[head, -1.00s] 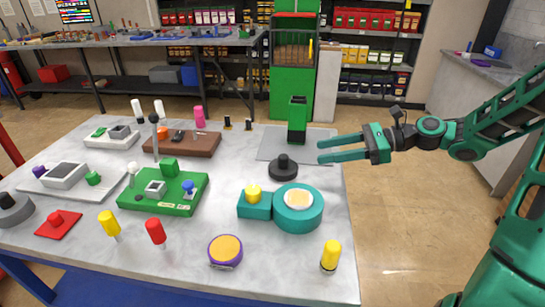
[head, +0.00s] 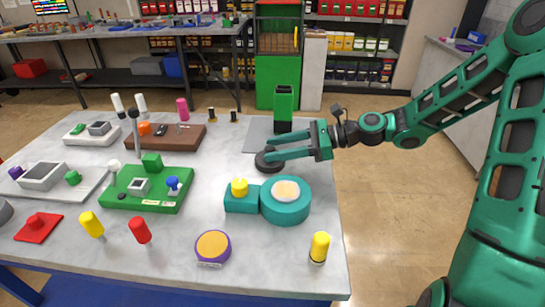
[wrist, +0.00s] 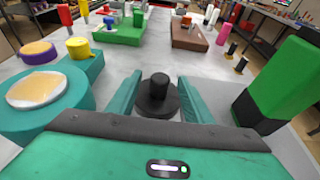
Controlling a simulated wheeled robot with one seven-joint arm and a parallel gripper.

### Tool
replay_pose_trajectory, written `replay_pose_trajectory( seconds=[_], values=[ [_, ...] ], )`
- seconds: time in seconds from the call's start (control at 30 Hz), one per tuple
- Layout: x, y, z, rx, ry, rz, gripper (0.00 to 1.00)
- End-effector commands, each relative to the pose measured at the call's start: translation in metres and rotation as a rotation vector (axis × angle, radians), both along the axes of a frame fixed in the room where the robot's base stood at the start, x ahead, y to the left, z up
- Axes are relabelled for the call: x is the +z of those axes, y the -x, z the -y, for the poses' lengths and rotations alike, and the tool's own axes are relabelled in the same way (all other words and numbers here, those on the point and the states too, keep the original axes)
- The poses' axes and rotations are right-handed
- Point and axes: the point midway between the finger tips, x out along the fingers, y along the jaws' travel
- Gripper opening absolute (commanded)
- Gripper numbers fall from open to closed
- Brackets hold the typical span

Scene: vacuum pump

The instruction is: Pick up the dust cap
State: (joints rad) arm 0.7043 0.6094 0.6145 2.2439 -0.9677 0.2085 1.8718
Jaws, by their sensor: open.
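The dust cap appears to be the black disc with a raised round knob (head: 263,165) on the grey table, beside the teal pump unit. My gripper (head: 267,149) reaches in from the right, fingers pointing left, and partly hides it in the head view. In the wrist view, the black cap (wrist: 157,103) shows with its knob upright between the two teal fingers of my gripper (wrist: 159,77). The fingers are apart, with a gap on both sides of the knob. Nothing is held.
The teal round pump part (head: 285,201) with a pale top and yellow knob (head: 239,187) stands just in front. A tall green block (head: 284,108) stands on a grey plate behind. A green board (head: 148,189) lies to the left. The table's right edge is near.

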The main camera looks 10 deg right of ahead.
Motion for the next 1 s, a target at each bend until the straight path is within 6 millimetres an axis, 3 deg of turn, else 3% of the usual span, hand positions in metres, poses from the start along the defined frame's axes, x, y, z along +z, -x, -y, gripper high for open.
replay_pose_trajectory(
  seconds=[0.27, 0.47, 0.8, 1.0],
  values=[
    [-0.001, -0.001, -0.003, -0.001, 0.001, 0.0, 0.46],
    [-0.001, -0.001, -0.002, -0.001, 0.001, 0.0, 0.02],
    [0.001, -0.001, -0.002, -0.001, 0.0, 0.0, 0.02],
    [0.015, -0.001, -0.002, -0.002, 0.002, 0.003, 0.02]
  ],
)
